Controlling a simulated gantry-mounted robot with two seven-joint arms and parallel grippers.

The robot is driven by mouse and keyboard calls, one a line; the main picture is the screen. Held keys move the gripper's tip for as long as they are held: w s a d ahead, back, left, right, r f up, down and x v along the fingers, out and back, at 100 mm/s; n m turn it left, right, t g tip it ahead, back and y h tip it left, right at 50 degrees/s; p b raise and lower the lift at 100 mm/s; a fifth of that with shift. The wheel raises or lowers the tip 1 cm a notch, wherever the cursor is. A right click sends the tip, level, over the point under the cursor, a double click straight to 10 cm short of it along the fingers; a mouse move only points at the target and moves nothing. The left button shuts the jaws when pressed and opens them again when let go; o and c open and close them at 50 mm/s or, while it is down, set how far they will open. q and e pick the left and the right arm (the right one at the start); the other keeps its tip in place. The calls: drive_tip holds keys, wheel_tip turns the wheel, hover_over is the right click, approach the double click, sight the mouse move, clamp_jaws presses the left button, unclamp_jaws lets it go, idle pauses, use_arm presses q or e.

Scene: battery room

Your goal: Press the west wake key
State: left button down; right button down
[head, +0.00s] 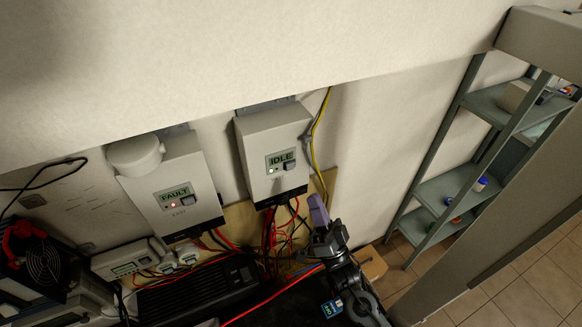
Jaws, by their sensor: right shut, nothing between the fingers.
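Two pale wall boxes hang side by side. The left box (165,180) has a screen (174,193) reading FAULT, a red light, a similar pale key (189,201) and a small label that seems to read EAST. No label is legible on the right box. My right gripper (318,206), with purple fingers, is shut and empty, below and right of the right box, apart from its key. My left gripper is not in view.
Red and black cables (275,235) hang under the right box, and a yellow cable (318,130) runs down its right side. Dark equipment (195,292) stands below. A grey shelf rack (450,185) is at the right. The wall between is bare.

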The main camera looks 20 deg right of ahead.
sight(290, 166)
drive_tip(key=w+a+b, duration=0.1)
drive_tip(key=w+b, duration=0.3)
drive_tip(key=w, duration=0.4)
drive_tip(key=shift+w+b, duration=0.4)
drive_tip(key=shift+a, duration=0.1)
idle(0.8)
idle(0.7)
drive_tip(key=shift+w+f, duration=0.1)
drive_tip(key=shift+w, duration=0.05)
idle(0.4)
